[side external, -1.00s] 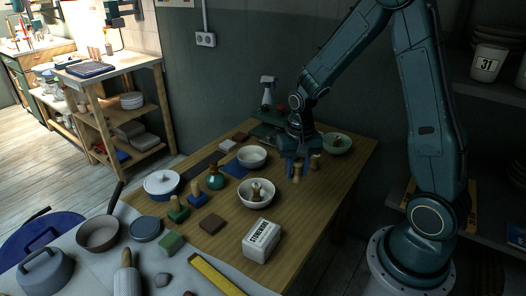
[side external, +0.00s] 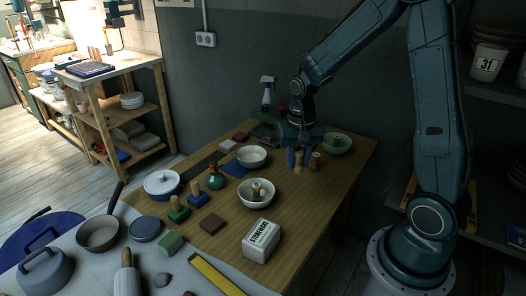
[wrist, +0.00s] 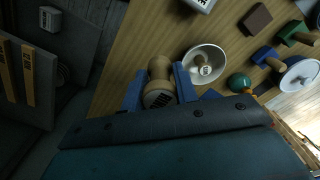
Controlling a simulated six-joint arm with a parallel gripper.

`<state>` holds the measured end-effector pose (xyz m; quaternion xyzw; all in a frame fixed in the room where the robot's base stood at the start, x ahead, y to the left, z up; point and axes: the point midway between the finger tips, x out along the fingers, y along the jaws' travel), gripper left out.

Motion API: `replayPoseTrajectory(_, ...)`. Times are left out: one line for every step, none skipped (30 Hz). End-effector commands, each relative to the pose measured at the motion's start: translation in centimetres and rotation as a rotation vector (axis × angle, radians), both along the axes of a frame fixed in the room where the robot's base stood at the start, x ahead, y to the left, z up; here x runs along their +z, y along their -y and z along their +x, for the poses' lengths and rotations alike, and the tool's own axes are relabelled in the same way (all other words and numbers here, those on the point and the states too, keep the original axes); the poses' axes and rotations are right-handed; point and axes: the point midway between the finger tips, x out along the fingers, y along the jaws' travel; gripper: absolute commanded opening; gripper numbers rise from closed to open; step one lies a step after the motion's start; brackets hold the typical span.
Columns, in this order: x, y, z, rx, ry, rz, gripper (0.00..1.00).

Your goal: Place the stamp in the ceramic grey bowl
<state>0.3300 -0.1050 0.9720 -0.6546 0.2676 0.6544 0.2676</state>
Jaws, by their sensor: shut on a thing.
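My gripper (side external: 299,160) has its blue fingers closed around a wooden stamp at the right of the table. In the wrist view the stamp (wrist: 158,72) sits between the two fingers, with a dark printed face showing. A second pale bowl (side external: 252,164) lies left of my gripper and looks empty. A green bowl (side external: 338,150) is to its right with something inside. I cannot tell for certain which bowl is the grey ceramic one.
A spray bottle (side external: 267,95) stands behind.

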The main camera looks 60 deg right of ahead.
Motion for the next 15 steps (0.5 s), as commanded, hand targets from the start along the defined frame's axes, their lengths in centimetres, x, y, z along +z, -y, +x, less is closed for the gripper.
replayPoseTrajectory(0.0, 0.0, 0.0, 0.000, 0.000, 0.000, 0.08)
replayPoseTrajectory(0.0, 0.0, 0.1, 0.000, 0.000, 0.000, 0.08)
replayPoseTrajectory(0.0, 0.1, 0.1, 0.000, 0.000, 0.000, 0.08)
replayPoseTrajectory(0.0, 0.1, 0.2, 0.000, 0.000, 0.000, 0.08)
replayPoseTrajectory(0.0, 0.1, 0.4, 0.000, 0.000, 0.000, 0.08)
replayPoseTrajectory(0.0, 0.2, 0.6, 0.000, 0.000, 0.000, 0.08)
replayPoseTrajectory(0.0, 0.3, 0.8, 0.000, 0.000, 0.000, 0.08)
replayPoseTrajectory(0.0, 0.4, 1.0, 0.000, -0.001, 0.001, 0.08)
replayPoseTrajectory(0.0, 0.6, 1.4, -0.001, -0.001, 0.001, 0.08)
replayPoseTrajectory(0.0, 0.7, 1.7, -0.001, 0.000, 0.000, 0.08)
replayPoseTrajectory(0.1, 0.9, 2.1, -0.001, 0.001, -0.001, 0.08)
replayPoseTrajectory(0.1, 1.1, 2.6, -0.001, 0.001, -0.001, 0.08)
replayPoseTrajectory(0.1, 1.3, 3.0, -0.001, 0.000, 0.000, 0.08)
replayPoseTrajectory(0.1, 1.5, 3.5, -0.001, 0.000, 0.000, 0.08)
replayPoseTrajectory(0.1, 1.8, 4.2, -0.001, 0.000, 0.000, 0.08)
